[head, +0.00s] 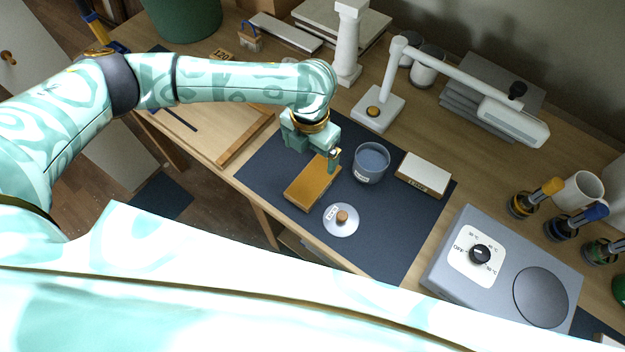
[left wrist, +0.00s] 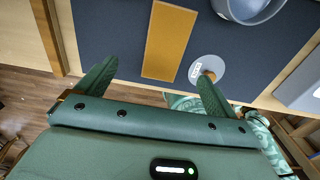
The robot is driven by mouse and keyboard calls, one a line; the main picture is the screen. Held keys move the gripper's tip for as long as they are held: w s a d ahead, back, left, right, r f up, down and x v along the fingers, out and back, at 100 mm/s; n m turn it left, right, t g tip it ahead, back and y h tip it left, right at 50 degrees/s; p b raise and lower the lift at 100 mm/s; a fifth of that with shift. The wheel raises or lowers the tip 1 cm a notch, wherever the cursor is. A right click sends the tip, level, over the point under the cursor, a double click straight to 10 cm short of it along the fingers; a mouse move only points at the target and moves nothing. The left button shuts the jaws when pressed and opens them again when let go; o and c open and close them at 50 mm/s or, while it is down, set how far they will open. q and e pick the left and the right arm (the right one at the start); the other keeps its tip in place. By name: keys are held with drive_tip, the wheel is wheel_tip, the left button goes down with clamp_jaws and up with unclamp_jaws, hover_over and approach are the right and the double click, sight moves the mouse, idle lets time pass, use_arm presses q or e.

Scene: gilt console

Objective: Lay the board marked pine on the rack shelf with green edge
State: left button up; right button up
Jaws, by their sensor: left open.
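An orange-brown board (head: 312,183) lies flat on the dark mat (head: 395,240), near its left front part. I cannot read any mark on it, so I cannot tell if it is the pine one. The same board (left wrist: 169,42) shows in the left wrist view, ahead of the fingers. A pale block (head: 424,171) with a small, hard-to-read label lies further right on the mat. My left gripper (head: 316,148) is above the back end of the orange-brown board. Its fingers (left wrist: 157,84) are wide apart with nothing between them. I see no rack shelf with a green edge. My right gripper is out of view.
A blue-grey pot (head: 371,163) stands right of the orange-brown board, and a lid with a wooden knob (head: 341,219) lies in front of it. A hot plate (head: 505,270) is at the right, a lamp (head: 378,109) behind. A wooden tray (head: 222,125) is left.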

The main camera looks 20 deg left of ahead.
use_arm(q)
drive_tip(key=b, duration=0.1)
hover_over(313, 179)
drive_tip(key=f, duration=0.5)
drive_tip(key=shift+w+a, duration=0.2)
drive_tip(key=shift+f, duration=0.35)
drive_tip(key=f, duration=0.1)
drive_tip(key=f+b, duration=0.1)
drive_tip(key=f, duration=0.2)
drive_tip(key=shift+s+d+f, duration=0.25)
drive_tip(key=shift+d+f, duration=0.05)
drive_tip(key=shift+f, duration=0.1)
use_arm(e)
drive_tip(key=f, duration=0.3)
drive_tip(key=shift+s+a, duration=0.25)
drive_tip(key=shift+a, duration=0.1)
use_arm(q)
drive_tip(key=c, duration=1.2)
drive_tip(key=shift+r, duration=0.1)
